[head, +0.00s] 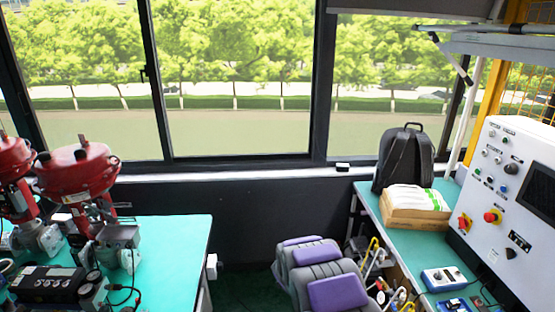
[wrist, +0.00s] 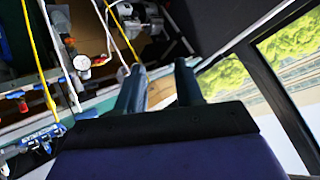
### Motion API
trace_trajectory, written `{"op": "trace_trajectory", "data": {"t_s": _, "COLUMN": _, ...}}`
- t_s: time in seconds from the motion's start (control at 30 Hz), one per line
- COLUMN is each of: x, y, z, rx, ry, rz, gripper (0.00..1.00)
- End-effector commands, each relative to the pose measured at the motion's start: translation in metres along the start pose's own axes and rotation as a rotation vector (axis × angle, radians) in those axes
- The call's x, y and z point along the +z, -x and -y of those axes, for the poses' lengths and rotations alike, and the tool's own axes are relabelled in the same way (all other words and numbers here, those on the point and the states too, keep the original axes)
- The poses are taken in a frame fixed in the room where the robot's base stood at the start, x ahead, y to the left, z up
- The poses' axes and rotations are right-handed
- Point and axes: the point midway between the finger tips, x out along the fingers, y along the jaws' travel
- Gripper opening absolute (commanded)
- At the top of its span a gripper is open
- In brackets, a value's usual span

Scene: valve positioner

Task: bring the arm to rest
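In the wrist view, my gripper (wrist: 160,70) shows as two dark grey fingers standing apart beyond a black edge and a purple-blue surface. The fingers are open with nothing held between them. Past them lie hoses, a gauge and fittings, which the fingers do not appear to grip. In the head view, grey and purple padded parts at the bottom centre look like my folded arm. The gripper fingers cannot be made out there.
A green-topped bench (head: 180,250) with red valve actuators (head: 78,172) is at left. A right bench (head: 400,238) holds a black backpack (head: 405,158), a cardboard box (head: 415,222) and a control panel (head: 500,190). Yellow hoses (head: 373,250) hang near the arm. Windows line the back wall.

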Motion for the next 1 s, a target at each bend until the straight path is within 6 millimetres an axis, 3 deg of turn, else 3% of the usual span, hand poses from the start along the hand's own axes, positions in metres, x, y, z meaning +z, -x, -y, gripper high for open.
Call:
{"op": "trace_trajectory", "data": {"t_s": 0.1, "x": -0.012, "y": 0.035, "z": 0.026, "rx": -0.077, "ry": 0.034, "rz": 0.094, "gripper": 0.36}}
{"op": "trace_trajectory", "data": {"t_s": 0.3, "x": -0.019, "y": 0.098, "z": 0.049, "rx": -0.177, "ry": 0.122, "rz": 0.253, "gripper": 0.36}}
{"op": "trace_trajectory", "data": {"t_s": 0.53, "x": -0.022, "y": 0.180, "z": 0.046, "rx": -0.251, "ry": 0.250, "rz": 0.428, "gripper": 0.36}}
{"op": "trace_trajectory", "data": {"t_s": 0.77, "x": -0.021, "y": 0.265, "z": 0.013, "rx": -0.274, "ry": 0.399, "rz": 0.592, "gripper": 0.36}}
{"op": "trace_trajectory", "data": {"t_s": 1.0, "x": -0.018, "y": 0.349, "z": -0.049, "rx": -0.242, "ry": 0.563, "rz": 0.747, "gripper": 0.36}}
